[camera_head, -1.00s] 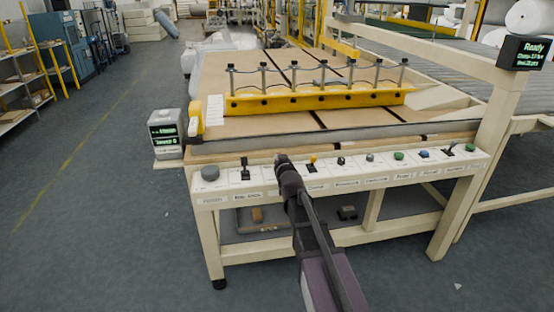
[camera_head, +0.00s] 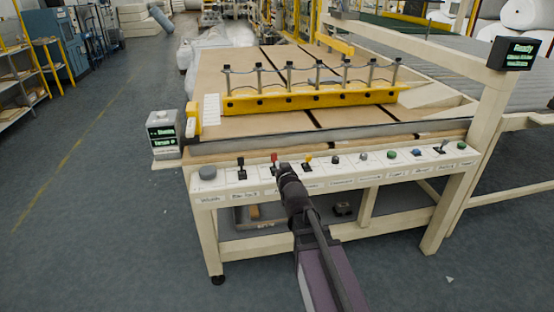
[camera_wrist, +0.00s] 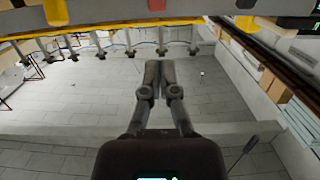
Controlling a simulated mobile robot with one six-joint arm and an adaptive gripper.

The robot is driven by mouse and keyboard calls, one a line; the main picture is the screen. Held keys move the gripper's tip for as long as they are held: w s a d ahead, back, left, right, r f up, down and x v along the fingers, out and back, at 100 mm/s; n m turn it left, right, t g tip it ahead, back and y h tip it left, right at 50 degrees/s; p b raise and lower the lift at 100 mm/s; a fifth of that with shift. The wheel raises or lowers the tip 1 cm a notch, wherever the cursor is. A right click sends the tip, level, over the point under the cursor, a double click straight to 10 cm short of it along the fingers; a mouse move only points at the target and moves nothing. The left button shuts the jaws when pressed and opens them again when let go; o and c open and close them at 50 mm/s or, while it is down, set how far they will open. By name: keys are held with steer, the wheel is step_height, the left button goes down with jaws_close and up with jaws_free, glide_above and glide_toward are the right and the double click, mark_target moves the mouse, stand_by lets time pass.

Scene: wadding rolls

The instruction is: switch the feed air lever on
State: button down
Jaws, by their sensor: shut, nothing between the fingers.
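The control panel (camera_head: 222,192) runs along the front of the cream machine. The labels are too small to read, so I cannot tell which is the feed air lever. My gripper (camera_head: 284,169) is at the panel's front edge, just right of the red-topped lever and left of the yellow one, hiding part of the panel. In the wrist view my gripper (camera_wrist: 158,75) is shut and empty; contact with a lever cannot be told.
A grey round knob (camera_head: 208,173) is at the panel's left end. Green (camera_head: 390,154) and blue (camera_head: 416,152) buttons are toward its right. A status screen (camera_head: 163,133) stands at the left corner, another (camera_head: 518,53) at upper right. The floor at left is clear.

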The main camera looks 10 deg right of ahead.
steer(key=shift+s+r+p, duration=0.2)
steer(key=shift+s+r, duration=0.1)
steer(key=shift+s, duration=0.55)
steer(key=shift+s+r+p, duration=0.2)
steer(key=shift+s+r, duration=0.05)
steer(key=shift+s, duration=0.55)
steer(key=s+a+f+g, duration=0.1)
steer(key=s+f+g, duration=0.7)
steer(key=f, duration=0.4)
steer(key=s+f+g, duration=0.4)
steer(key=s+g, duration=0.4)
steer(key=s, duration=0.5)
step_height(320, 180, up, 16)
steer(key=p, duration=1.5)
steer(key=shift+w+d+p, duration=0.2)
steer(key=shift+d+p, duration=0.1)
steer(key=shift+p, duration=0.05)
